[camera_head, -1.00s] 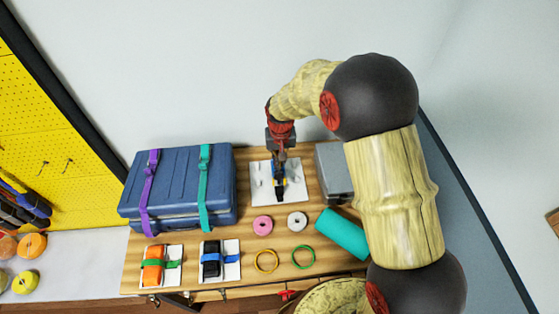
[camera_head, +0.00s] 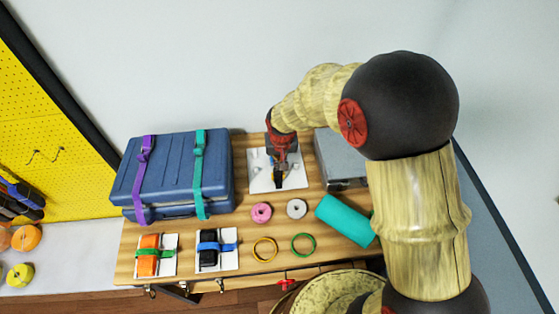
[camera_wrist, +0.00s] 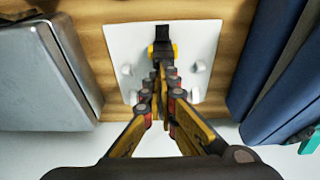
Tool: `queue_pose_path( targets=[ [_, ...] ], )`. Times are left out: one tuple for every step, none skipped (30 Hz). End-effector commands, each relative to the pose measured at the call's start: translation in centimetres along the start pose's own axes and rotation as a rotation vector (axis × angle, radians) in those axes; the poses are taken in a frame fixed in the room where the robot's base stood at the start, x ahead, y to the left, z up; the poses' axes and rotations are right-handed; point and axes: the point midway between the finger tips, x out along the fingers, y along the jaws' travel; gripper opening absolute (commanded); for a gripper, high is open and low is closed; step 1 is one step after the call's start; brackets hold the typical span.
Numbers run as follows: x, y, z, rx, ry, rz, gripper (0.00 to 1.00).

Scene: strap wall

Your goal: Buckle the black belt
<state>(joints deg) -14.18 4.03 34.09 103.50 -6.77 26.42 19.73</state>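The black belt (camera_wrist: 163,31) lies on a white plate (camera_wrist: 125,42) on the wooden bench. A yellow buckle piece (camera_wrist: 151,49) shows at the belt's end, on both sides of the strap. My gripper (camera_wrist: 161,68) is over the plate, its fingertips drawn close together at the belt by the buckle. They appear shut on the belt, though the fingers hide the pinch itself. In the head view my gripper (camera_head: 279,168) hides most of the belt, and the white plate (camera_head: 257,183) shows around it.
A blue case (camera_head: 170,170) with purple and teal straps stands left of the plate. A grey metal box (camera_head: 340,160) stands close on its right. Pink and white rolls, two rings, a teal cylinder (camera_head: 345,220) and two strapped blocks lie in front.

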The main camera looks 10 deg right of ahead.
Motion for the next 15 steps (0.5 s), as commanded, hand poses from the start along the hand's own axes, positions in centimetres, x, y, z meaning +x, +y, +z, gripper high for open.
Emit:
queue_pose_path(
  targets=[
    [-0.6, 0.0, 0.1, 0.000, -0.001, 0.000, 0.00],
    [-1.1, 0.0, 0.1, 0.000, 0.000, 0.000, 0.00],
    [-1.8, 0.0, 0.0, 0.000, 0.002, -0.001, 0.00],
    [-2.4, -0.1, -0.1, 0.000, 0.003, -0.001, 0.00],
    [-3.0, -0.1, -0.1, 0.000, 0.004, -0.001, 0.00],
    [-3.9, -0.1, -0.2, 0.000, 0.005, -0.001, 0.00],
    [-4.5, -0.1, -0.2, 0.000, 0.005, -0.001, 0.00],
    [-5.1, 0.0, -0.1, 0.000, 0.004, -0.001, 0.00],
    [-6.0, -0.1, -0.2, 0.000, 0.005, -0.002, 0.00],
    [-6.6, -0.1, -0.2, 0.000, 0.005, -0.001, 0.00],
    [-7.2, -0.1, -0.2, 0.000, 0.005, -0.001, 0.00],
    [-7.9, 0.0, -0.1, 0.000, 0.004, -0.001, 0.00],
    [-8.4, 0.0, -0.1, 0.000, 0.004, -0.001, 0.00],
    [-8.9, 0.0, -0.1, 0.000, 0.005, -0.001, 0.00],
    [-9.4, 0.0, -0.2, 0.000, 0.004, -0.001, 0.00]
  ],
)
